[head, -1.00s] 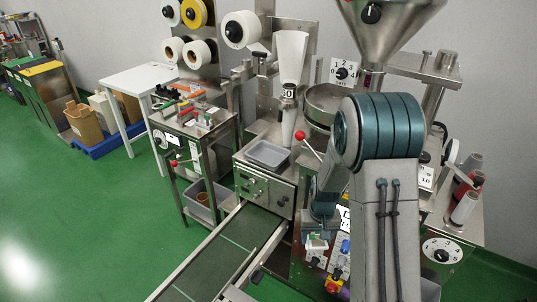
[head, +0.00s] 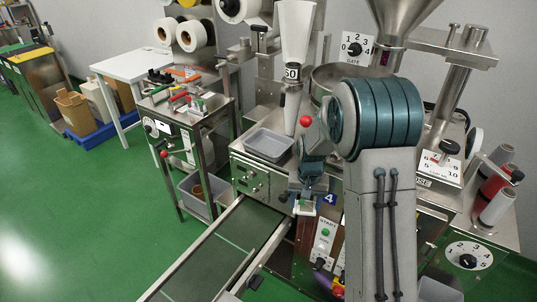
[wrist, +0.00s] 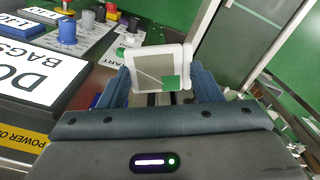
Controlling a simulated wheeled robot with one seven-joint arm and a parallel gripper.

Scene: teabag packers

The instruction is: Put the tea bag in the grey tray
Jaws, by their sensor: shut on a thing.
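The tea bag (wrist: 147,67) is a white, flat packet with a green tag on its face. In the wrist view it sits between the two blue fingers of my gripper (wrist: 158,80), which is shut on it. In the head view my gripper (head: 304,198) hangs in front of the machine, with the small white and green tea bag (head: 303,208) at its tip. The grey tray (head: 268,144) rests on the steel machine top, to the left of and above my gripper in the picture. It looks empty, and the tea bag is apart from it.
A white funnel tube (head: 291,95) and a red-knobbed lever (head: 306,121) stand right of the tray. A green conveyor belt (head: 215,253) slopes below it. A control panel (head: 323,243) lies below my gripper. A tool stand (head: 184,116) is at left.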

